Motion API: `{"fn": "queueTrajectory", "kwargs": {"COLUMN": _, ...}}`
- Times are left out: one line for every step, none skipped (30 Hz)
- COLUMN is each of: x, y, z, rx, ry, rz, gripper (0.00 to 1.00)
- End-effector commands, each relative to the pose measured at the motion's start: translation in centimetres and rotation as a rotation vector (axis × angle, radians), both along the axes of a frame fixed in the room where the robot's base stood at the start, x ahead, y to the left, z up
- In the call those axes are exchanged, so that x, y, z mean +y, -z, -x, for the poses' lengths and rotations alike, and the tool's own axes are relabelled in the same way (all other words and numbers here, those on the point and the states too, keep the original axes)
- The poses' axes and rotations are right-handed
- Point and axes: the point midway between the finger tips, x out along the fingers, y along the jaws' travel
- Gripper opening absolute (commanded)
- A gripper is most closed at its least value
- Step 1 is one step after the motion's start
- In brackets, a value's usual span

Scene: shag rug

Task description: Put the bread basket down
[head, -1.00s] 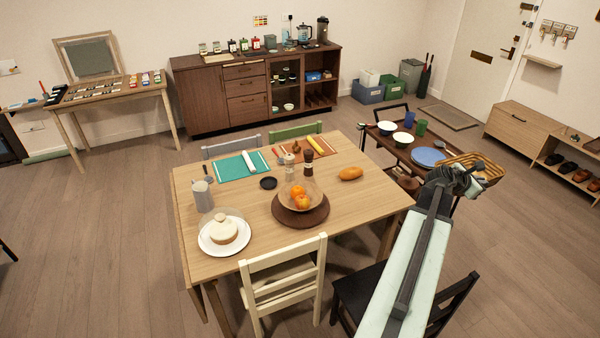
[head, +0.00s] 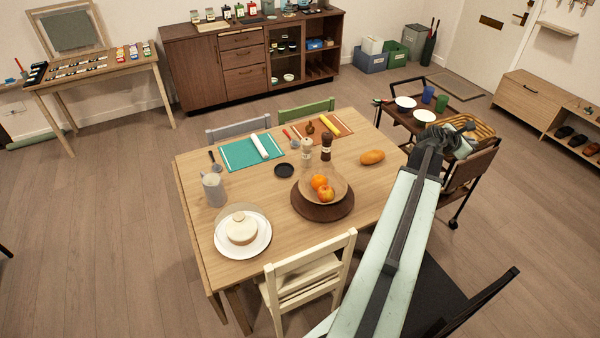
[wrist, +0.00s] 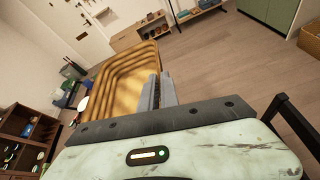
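The bread basket (head: 482,127) is a shallow, golden-brown woven tray with a rounded rim. In the head view it is at the right, in front of my gripper (head: 440,142), and overlaps the right end of the dark serving trolley (head: 390,117). I cannot tell whether it touches the trolley. In the wrist view the basket (wrist: 118,82) is tilted, its near wall at my gripper's fingers (wrist: 157,92). The fingers look closed on that wall. No bread shows inside the basket. The fingertips are partly hidden in the head view.
The trolley carries white bowls (head: 424,115), a blue cup (head: 428,95) and a green cup (head: 442,102). Floor right of the trolley is clear.

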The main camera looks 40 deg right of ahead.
Motion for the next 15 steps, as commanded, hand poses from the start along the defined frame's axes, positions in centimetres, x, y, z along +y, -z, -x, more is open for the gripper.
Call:
{"fn": "queueTrajectory", "kwargs": {"x": 0.4, "y": 1.9, "z": -0.3, "rx": 0.000, "ry": -0.002, "rz": -0.001, "gripper": 0.00}}
{"fn": "queueTrajectory", "kwargs": {"x": 0.7, "y": 2.9, "z": -0.5, "rx": 0.001, "ry": -0.004, "rz": 0.000, "gripper": 0.00}}
{"fn": "queueTrajectory", "kwargs": {"x": 1.2, "y": 4.6, "z": -0.9, "rx": 0.000, "ry": -0.007, "rz": -0.001, "gripper": 0.00}}
{"fn": "queueTrajectory", "kwargs": {"x": 1.6, "y": 6.0, "z": -1.3, "rx": -0.001, "ry": -0.010, "rz": -0.001, "gripper": 0.00}}
{"fn": "queueTrajectory", "kwargs": {"x": 2.0, "y": 7.5, "z": -1.6, "rx": -0.002, "ry": -0.012, "rz": -0.001, "gripper": 0.00}}
{"fn": "queueTrajectory", "kwargs": {"x": 2.7, "y": 9.6, "z": -2.1, "rx": -0.002, "ry": -0.015, "rz": -0.002, "gripper": 0.00}}
{"fn": "queueTrajectory", "kwargs": {"x": 3.2, "y": 11.1, "z": -2.5, "rx": -0.002, "ry": -0.018, "rz": -0.002, "gripper": 0.00}}
{"fn": "queueTrajectory", "kwargs": {"x": 3.7, "y": 12.6, "z": -2.9, "rx": -0.001, "ry": -0.020, "rz": -0.003, "gripper": 0.00}}
{"fn": "queueTrajectory", "kwargs": {"x": 4.4, "y": 14.4, "z": -3.4, "rx": -0.001, "ry": -0.022, "rz": -0.002, "gripper": 0.00}}
{"fn": "queueTrajectory", "kwargs": {"x": 4.9, "y": 15.8, "z": -3.8, "rx": -0.002, "ry": -0.025, "rz": -0.002, "gripper": 0.00}}
{"fn": "queueTrajectory", "kwargs": {"x": 5.4, "y": 17.2, "z": -4.1, "rx": -0.003, "ry": -0.027, "rz": -0.002, "gripper": 0.00}}
{"fn": "queueTrajectory", "kwargs": {"x": 6.1, "y": 19.0, "z": -4.5, "rx": -0.003, "ry": -0.030, "rz": -0.003, "gripper": 0.00}}
{"fn": "queueTrajectory", "kwargs": {"x": 6.6, "y": 20.4, "z": -4.9, "rx": -0.003, "ry": -0.032, "rz": -0.003, "gripper": 0.00}}
{"fn": "queueTrajectory", "kwargs": {"x": 7.1, "y": 21.7, "z": -5.2, "rx": -0.003, "ry": -0.035, "rz": -0.003, "gripper": 0.00}}
{"fn": "queueTrajectory", "kwargs": {"x": 7.7, "y": 23.5, "z": -5.6, "rx": -0.004, "ry": -0.037, "rz": -0.002, "gripper": 0.00}}
